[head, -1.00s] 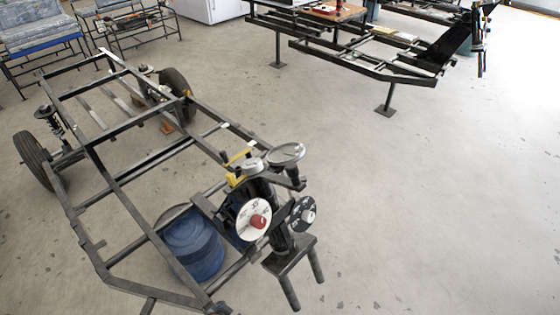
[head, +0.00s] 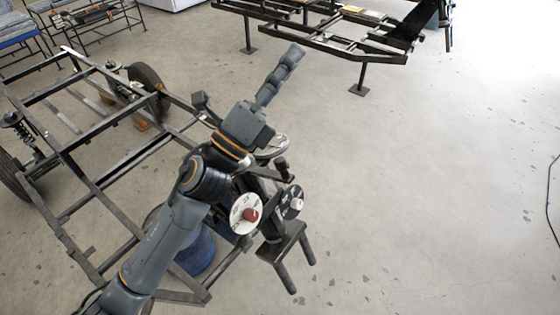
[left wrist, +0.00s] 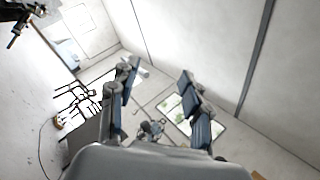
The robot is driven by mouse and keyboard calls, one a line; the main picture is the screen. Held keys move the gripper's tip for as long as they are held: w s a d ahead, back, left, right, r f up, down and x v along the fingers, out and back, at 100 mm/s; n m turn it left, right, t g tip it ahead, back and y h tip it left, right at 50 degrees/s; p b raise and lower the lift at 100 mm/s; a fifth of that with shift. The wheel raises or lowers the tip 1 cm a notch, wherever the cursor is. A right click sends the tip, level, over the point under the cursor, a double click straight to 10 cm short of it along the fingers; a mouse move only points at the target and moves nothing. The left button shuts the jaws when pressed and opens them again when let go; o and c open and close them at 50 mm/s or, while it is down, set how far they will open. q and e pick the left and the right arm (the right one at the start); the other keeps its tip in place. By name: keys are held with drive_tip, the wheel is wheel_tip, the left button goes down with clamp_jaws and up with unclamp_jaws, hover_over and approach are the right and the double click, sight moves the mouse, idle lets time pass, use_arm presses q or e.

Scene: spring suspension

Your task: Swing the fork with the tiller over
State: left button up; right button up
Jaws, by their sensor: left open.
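The front assembly of the chassis carries a black steel fork (head: 282,242) with two round prongs pointing down. Above it are a white dial with a red knob (head: 246,213), a dark dial (head: 292,202) and a silver round plate (head: 272,147). I cannot tell for sure which part is the tiller. My left gripper (head: 293,53) is above and beyond this assembly, pointing up and away, apart from the fork. The gripper and arm hide part of the assembly's top. In the left wrist view the two fingers (left wrist: 160,72) are spread with nothing between them.
The dark chassis frame (head: 100,125) with wheels stands at the left. A blue drum (head: 194,252) stands inside its front. Another raised frame (head: 345,45) is at the back, with a post foot on the floor.

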use_arm(q)
drive_tip(key=s+d+r+m+g+h, duration=0.1)
drive_tip(key=s+d+m+g+h, duration=0.2)
drive_tip(key=m+g, duration=0.5)
drive_tip(key=s+d+r+m+g+h, duration=0.1)
drive_tip(key=s+d+m+g+h, duration=0.15)
drive_tip(key=d+m+g, duration=0.55)
drive_tip(key=m+y, duration=1.9)
drive_tip(key=y, duration=0.2)
approach(279, 160)
drive_tip(key=shift+h, duration=0.25)
drive_tip(key=p+x, duration=0.3)
drive_tip(key=x, duration=0.8)
drive_tip(key=shift+a+f+p, duration=0.15)
drive_tip(key=shift+f+p, duration=0.1)
drive_tip(key=shift+p, duration=0.05)
clamp_jaws()
